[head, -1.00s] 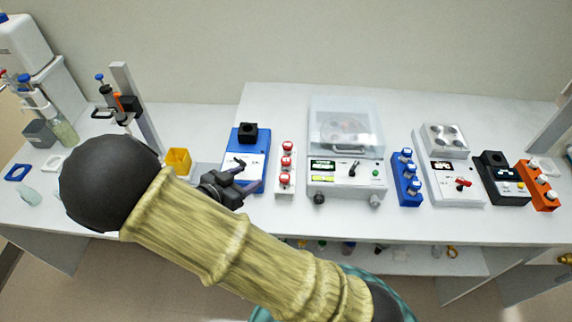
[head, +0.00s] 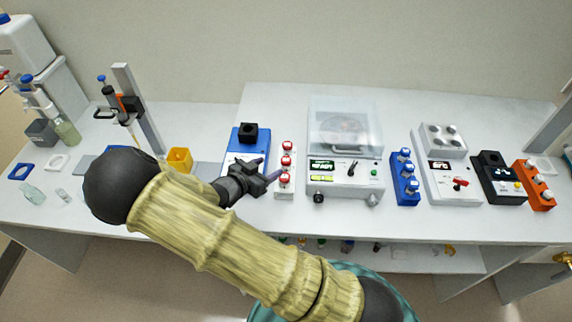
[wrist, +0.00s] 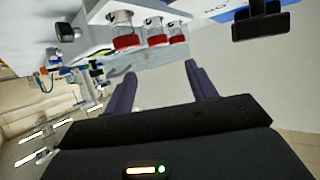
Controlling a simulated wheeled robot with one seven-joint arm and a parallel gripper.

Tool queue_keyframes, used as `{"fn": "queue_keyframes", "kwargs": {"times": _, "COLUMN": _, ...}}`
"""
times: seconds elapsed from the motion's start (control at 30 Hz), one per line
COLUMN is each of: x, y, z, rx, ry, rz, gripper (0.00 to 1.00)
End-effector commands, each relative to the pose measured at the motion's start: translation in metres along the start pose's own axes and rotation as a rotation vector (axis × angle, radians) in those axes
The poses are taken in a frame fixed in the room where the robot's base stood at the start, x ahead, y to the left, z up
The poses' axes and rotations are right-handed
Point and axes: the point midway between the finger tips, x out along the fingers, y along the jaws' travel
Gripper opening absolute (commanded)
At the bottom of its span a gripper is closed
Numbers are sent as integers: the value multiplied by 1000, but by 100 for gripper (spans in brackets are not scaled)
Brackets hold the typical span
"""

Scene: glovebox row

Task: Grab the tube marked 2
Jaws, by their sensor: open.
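My gripper (head: 268,170) is open and empty, in front of and beside a white rack (head: 286,192) of red-and-white-capped tubes (head: 286,160). In the wrist view, the fingers (wrist: 160,70) are spread apart, with three red-banded tubes (wrist: 125,41) beyond them and no tube between them. A blue rack (head: 405,191) and an orange rack (head: 532,180) hold other tubes with pale caps. The numbers on the tubes are too small to read, so I cannot tell which is marked 2.
A blue device with a black block (head: 247,133) is just left of the white rack. A white machine with a clear lid (head: 346,125) stands close on its right. A yellow bin (head: 179,160) and a stand (head: 140,108) are further left.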

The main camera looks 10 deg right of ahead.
Motion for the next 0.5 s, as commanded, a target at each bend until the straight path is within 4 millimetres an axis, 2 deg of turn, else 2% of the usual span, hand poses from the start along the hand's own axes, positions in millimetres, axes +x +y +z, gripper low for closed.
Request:
{"fn": "queue_keyframes", "kwargs": {"times": 0.1, "x": 20, "y": 1, "z": -2, "rx": -2, "ry": 3, "rz": 4, "gripper": 57}}
{"fn": "queue_keyframes", "kwargs": {"times": 0.2, "x": 29, "y": 1, "z": -1, "rx": 0, "ry": 2, "rz": 4, "gripper": 57}}
{"fn": "queue_keyframes", "kwargs": {"times": 0.5, "x": 31, "y": 1, "z": 0, "rx": 1, "ry": 0, "rz": 2, "gripper": 57}}
